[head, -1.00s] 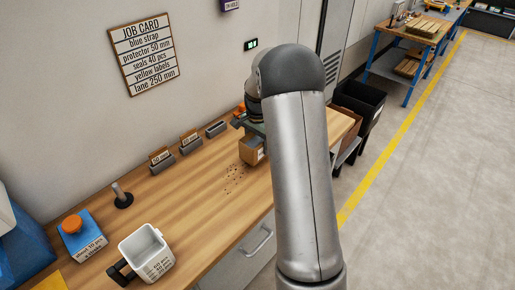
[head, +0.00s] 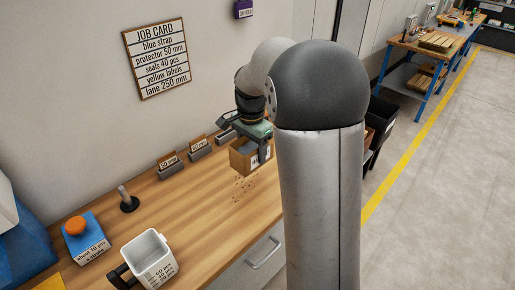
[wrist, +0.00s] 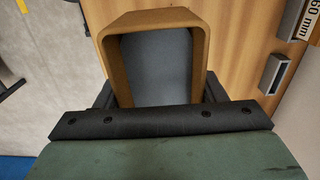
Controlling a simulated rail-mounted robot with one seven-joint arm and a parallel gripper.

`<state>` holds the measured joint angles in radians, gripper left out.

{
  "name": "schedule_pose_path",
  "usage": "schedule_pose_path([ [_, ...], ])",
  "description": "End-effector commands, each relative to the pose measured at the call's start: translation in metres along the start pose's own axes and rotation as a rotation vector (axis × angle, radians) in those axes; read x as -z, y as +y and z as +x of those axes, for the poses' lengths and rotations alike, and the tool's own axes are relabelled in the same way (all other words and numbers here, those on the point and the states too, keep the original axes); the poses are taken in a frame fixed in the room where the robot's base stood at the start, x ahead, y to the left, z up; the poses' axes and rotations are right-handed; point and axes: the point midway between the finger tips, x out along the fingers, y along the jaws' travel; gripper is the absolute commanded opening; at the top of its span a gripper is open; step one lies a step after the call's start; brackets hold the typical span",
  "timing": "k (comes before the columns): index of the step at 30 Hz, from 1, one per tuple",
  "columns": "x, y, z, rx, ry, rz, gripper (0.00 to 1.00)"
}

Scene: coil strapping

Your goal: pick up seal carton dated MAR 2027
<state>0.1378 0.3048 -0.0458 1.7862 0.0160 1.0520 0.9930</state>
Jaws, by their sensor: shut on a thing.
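A brown open-topped carton (head: 244,160) is held in my gripper (head: 262,147) at the back right of the wooden bench. The jaws are shut on the carton. In the wrist view the carton (wrist: 197,40) fills the top middle, with a dark finger (wrist: 105,95) on either side of it and a grey-blue inside. The carton looks lifted above the bench top. Its label is partly hidden by a finger in the head view, and I cannot read a date.
A white measuring cup (head: 150,262) and a blue box with an orange knob (head: 84,238) stand at the front left. A black post (head: 128,200) and small labelled holders (head: 170,165) line the back. Brown specks lie on the bench below the carton.

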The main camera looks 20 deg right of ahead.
Motion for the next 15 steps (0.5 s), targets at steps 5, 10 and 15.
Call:
schedule_pose_path([
  [5,-0.016,0.003,-0.008,0.004,0.002,-0.001,0.24],
  [10,-0.027,0.006,-0.013,0.003,0.002,-0.001,0.24],
  [15,-0.035,0.008,-0.017,0.003,0.002,-0.001,0.24],
])
